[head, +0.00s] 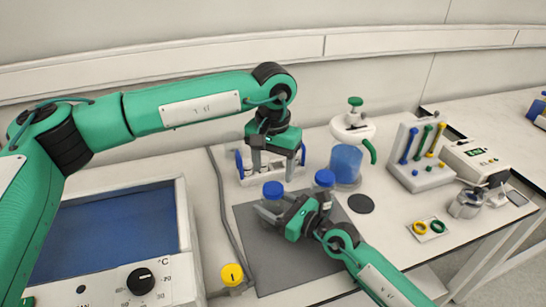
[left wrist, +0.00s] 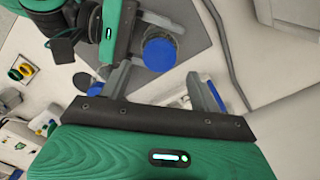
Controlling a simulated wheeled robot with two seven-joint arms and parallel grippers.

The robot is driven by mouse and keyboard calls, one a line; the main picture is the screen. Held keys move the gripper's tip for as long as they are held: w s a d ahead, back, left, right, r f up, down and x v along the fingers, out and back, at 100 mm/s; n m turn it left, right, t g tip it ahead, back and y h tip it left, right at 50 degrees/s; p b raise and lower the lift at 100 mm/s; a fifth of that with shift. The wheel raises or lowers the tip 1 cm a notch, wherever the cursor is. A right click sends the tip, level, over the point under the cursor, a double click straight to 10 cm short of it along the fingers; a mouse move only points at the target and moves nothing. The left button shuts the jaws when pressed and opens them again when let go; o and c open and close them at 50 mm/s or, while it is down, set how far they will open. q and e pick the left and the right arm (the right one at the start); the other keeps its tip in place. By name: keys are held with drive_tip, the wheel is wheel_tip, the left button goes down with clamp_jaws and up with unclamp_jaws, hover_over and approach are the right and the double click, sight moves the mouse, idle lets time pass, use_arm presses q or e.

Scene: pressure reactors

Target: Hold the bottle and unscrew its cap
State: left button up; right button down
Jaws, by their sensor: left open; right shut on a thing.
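The bottle (head: 273,202) has a blue cap (head: 273,188) and stands upright over the grey mat. The cap also shows in the left wrist view (left wrist: 159,54), beyond my left fingers. My right gripper (head: 273,209) is shut on the bottle's body below the cap and hides part of it. My left gripper (head: 273,168) is open, pointing down above the cap, with its fingers apart and nothing between them. The cap appears on the bottle; its threads are hidden.
A second blue-capped bottle (head: 325,178) stands close to my right gripper. A blue-banded vessel (head: 346,163) is behind it. The grey mat (head: 285,268) is bare in front. A heating bath (head: 160,274) with a blue panel stands at left, beside a yellow knob (head: 232,274).

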sight(273, 188)
use_arm(q)
drive_tip(key=shift+f, duration=2.7)
